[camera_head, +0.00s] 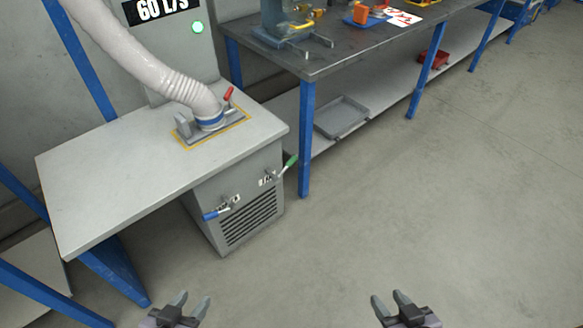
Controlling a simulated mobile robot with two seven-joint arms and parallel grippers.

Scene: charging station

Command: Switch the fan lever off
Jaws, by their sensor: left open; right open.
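A grey fan unit (236,217) with a slotted vent stands under the right part of a light grey table. Two levers are on its front face. One has a blue handle (213,214) pointing left, the other a green handle (289,163) pointing up and right. Small labels beside them are too small to read fully. A red-handled clamp (228,95) sits by the hose flange on the tabletop. My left gripper (190,300) is open and empty at the bottom, below the unit. My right gripper (387,297) is open and empty at the bottom right, over the floor.
A ribbed white hose (150,70) runs to the flange. A panel behind shows "60 L/s" and a green light (197,27). The light grey table (110,180) has blue legs. A dark workbench (360,48) with tools stands at the right. The floor in front is clear.

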